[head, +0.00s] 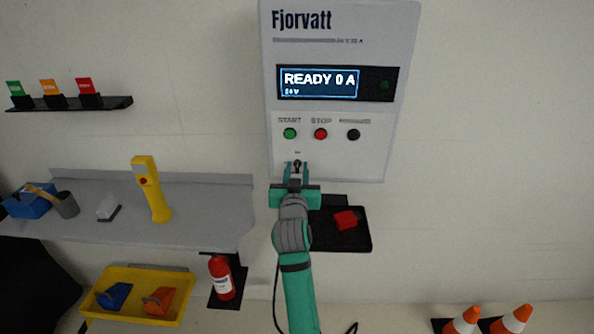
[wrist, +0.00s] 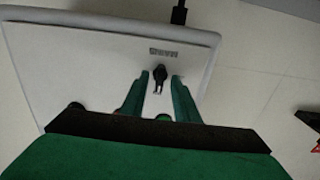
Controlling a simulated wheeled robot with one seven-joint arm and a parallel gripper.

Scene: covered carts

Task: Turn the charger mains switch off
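The charger (head: 400,60) is a light grey wall box marked Fjorvatt. Its lit display (head: 318,83) reads "READY 0 A". The mains switch (wrist: 160,76) is a small dark toggle low on the panel; in the head view it shows just above my fingertips (head: 297,162). My gripper (head: 296,172) is at the panel's lower edge, fingers pointing at the switch. In the wrist view the open fingers (wrist: 160,85) stand on either side of the switch, with gaps visible. Contact and the switch's exact position cannot be told.
Green start (head: 290,133), red stop (head: 321,134) and black (head: 353,135) buttons sit above the switch. A black shelf (head: 350,240) with a red connector (head: 346,220) is below right. A grey shelf (head: 120,225) with a yellow tool (head: 152,190) is left.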

